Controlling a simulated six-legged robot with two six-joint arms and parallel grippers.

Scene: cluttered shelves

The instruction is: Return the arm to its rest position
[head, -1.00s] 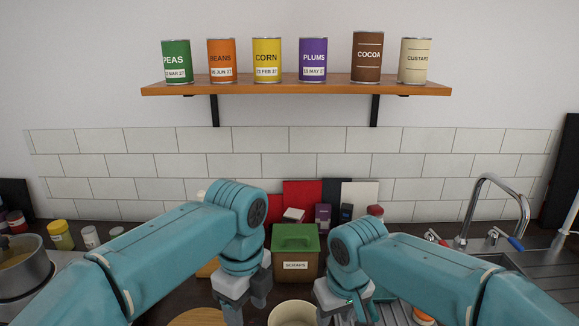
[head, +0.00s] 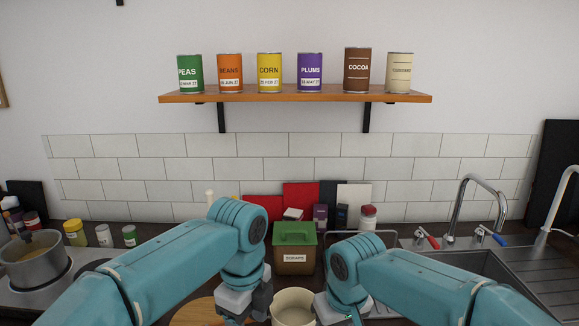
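My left gripper (head: 246,312) points down over the counter, in front of the scraps bin and left of a cream pot. Its fingers are dark and partly cut off by the bottom edge, so its opening does not show clearly. My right gripper (head: 338,312) is low, right of the cream pot (head: 293,308). Its fingertips are mostly hidden by its own arm and the frame edge. Nothing is seen held in either gripper. Both teal arms are bent at the elbow, well below the shelf.
A wooden wall shelf (head: 295,97) bears several cans. A green-lidded scraps bin (head: 295,255) stands between my arms. A metal pot (head: 35,260) sits on the hob at left. A sink (head: 470,268) with a tap (head: 468,205) is at right. A round wooden board (head: 200,312) lies near the front.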

